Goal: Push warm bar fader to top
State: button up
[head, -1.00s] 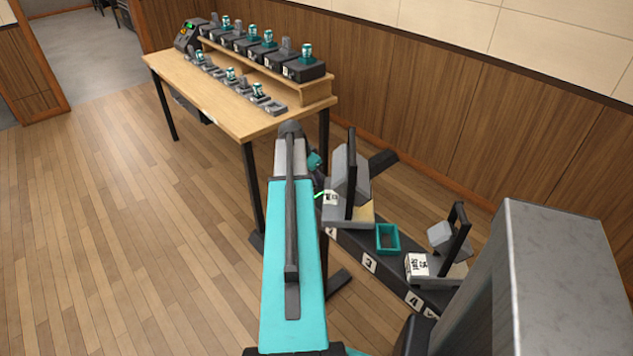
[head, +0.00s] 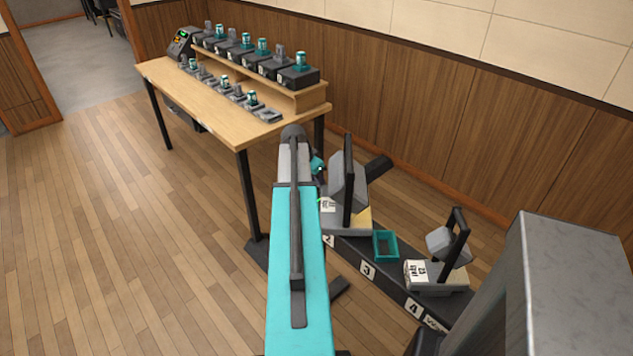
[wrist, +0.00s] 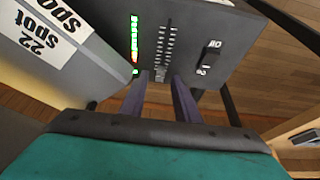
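In the wrist view a dark panel (wrist: 185,40) carries a lit bar of green lights with red at its lower end, a column of scale marks (wrist: 165,50) and a small switch (wrist: 210,58). In the head view my arm hides most of the gripper.
A "22 spot" label (wrist: 50,32) is on a pale unit at left in the wrist view. In the head view lamp units stand on a numbered black rail (head: 390,282), with a teal open box (head: 385,245) between them. A wooden table (head: 205,105) holds several devices. Floor at left is clear.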

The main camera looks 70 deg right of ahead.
jog(key=shift+r, duration=0.1)
jog(key=b+v, duration=0.2)
jog(key=v, duration=1.1)
jog(key=shift+r, duration=0.3)
jog(key=shift+w+a, duration=0.1)
jog(key=shift+a, duration=0.05)
dwell(0.3)
